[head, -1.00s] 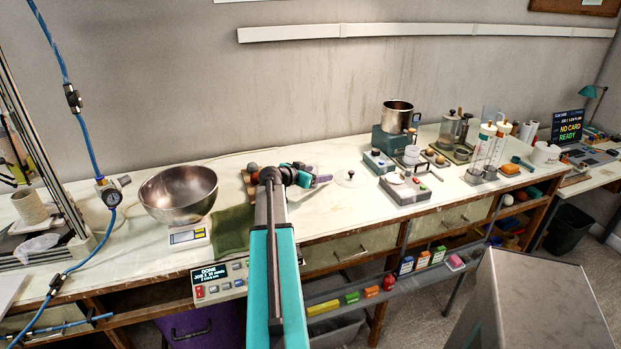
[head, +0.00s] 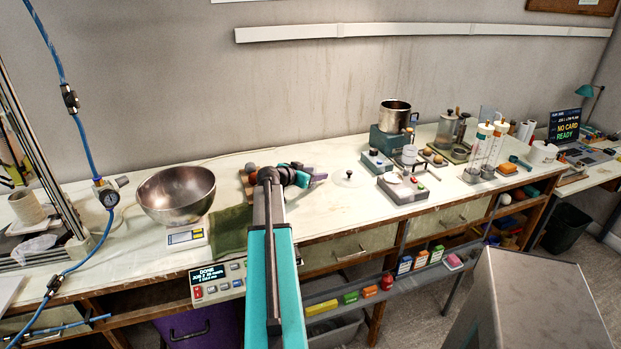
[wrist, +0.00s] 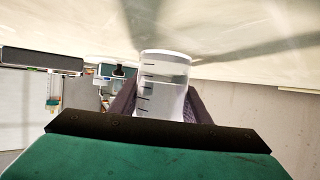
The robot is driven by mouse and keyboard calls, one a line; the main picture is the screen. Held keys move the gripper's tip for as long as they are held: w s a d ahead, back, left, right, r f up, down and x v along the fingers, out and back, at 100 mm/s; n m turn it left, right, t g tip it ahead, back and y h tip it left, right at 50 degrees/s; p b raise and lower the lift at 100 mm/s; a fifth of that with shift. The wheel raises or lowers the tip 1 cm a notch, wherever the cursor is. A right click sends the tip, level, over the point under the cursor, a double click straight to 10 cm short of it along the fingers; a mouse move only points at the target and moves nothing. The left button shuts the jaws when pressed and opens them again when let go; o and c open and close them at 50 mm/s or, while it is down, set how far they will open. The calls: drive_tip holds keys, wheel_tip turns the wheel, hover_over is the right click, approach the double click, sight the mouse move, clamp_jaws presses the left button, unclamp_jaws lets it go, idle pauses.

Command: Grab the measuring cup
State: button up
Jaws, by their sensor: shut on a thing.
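The measuring cup (wrist: 165,72) is a clear, whitish cup with black graduation marks. In the wrist view it sits between the two dark fingers of my gripper (wrist: 162,108), which are shut on it from both sides. In the head view my gripper (head: 318,177) is over the worktable, right of the green cloth. I cannot clearly make out the cup there, and I cannot tell whether it touches the tabletop.
A steel bowl (head: 177,193) stands on a scale at the left, beside a green cloth (head: 231,229). A white lid (head: 349,179) lies right of my gripper. Farther right are a grey device (head: 405,189) and a steel pot (head: 395,114). The table behind my gripper is clear.

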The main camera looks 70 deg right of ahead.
sight(313, 166)
drive_tip(key=shift+r, duration=0.35)
drive_tip(key=shift+r+b, duration=0.7)
drive_tip(key=shift+r, duration=0.55)
drive_tip(key=shift+s+a+r, duration=0.1)
drive_tip(key=shift+r, duration=0.1)
drive_tip(key=shift+s+a+r+b, duration=0.25)
drive_tip(key=shift+s+a+b, duration=0.35)
drive_tip(key=shift+s+a, duration=1.25)
drive_tip(key=shift+s+a+r+b, duration=0.2)
drive_tip(key=shift+s+a+b, duration=0.4)
drive_tip(key=shift+s+a, duration=1.2)
drive_tip(key=shift+s+a+r+b, duration=0.25)
drive_tip(key=shift+s+a+b, duration=0.35)
drive_tip(key=shift+s+a, duration=1.25)
